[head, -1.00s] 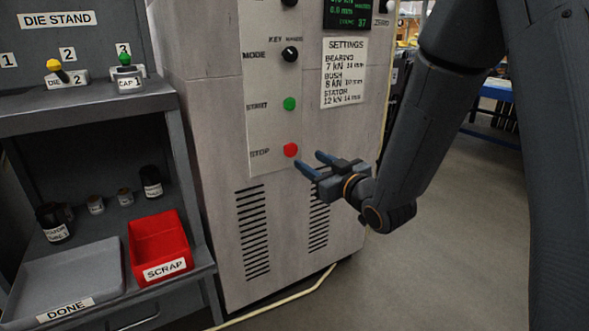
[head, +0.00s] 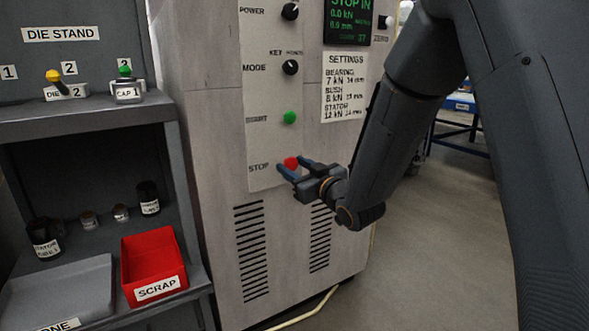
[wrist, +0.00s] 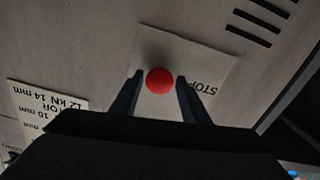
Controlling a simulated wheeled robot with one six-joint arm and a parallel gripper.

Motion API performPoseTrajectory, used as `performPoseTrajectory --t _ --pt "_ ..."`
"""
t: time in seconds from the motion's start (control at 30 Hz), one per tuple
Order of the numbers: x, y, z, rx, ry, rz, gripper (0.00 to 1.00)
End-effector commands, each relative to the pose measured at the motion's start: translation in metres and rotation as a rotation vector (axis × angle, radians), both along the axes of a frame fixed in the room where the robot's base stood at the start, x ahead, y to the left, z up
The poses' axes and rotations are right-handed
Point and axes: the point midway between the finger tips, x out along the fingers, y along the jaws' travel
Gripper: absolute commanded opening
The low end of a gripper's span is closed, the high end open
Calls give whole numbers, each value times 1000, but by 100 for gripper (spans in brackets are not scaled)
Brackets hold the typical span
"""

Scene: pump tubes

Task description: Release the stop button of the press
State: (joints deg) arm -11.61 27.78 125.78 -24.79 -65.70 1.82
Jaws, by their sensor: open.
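The red stop button (head: 291,163) sits low on the press's control panel, right of the STOP label. It also shows in the wrist view (wrist: 159,81), centred between my fingertips. My gripper (head: 294,168) is open, with one finger on each side of the button. In the wrist view my gripper (wrist: 159,92) shows a narrow gap between each finger and the button; whether the fingers touch the panel I cannot tell. The press (head: 200,130) is a tall grey cabinet. Its screen (head: 347,22) reads "STOP IN" in green.
The green start button (head: 290,117) and the mode knob (head: 290,67) are above the stop button. Vents lie below it. The die stand (head: 85,115) is at the left, with a red scrap bin (head: 153,266) on its lower shelf. Floor is open at the right.

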Motion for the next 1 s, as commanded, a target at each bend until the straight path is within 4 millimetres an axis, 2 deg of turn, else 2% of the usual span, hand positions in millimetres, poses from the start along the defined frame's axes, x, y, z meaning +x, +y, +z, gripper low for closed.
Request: performPoseTrajectory --t 0.1,0.3,0.37,0.7,0.97,1.0 --pt "0 0 0 0 0 0 42" --pt "0 0 0 0 0 0 8" --pt "0 0 0 0 0 0 0" --pt "-14 -10 1 -2 2 0 0" --pt "-15 -10 -1 -1 2 1 0" --pt "-15 -10 -1 -1 2 1 38"
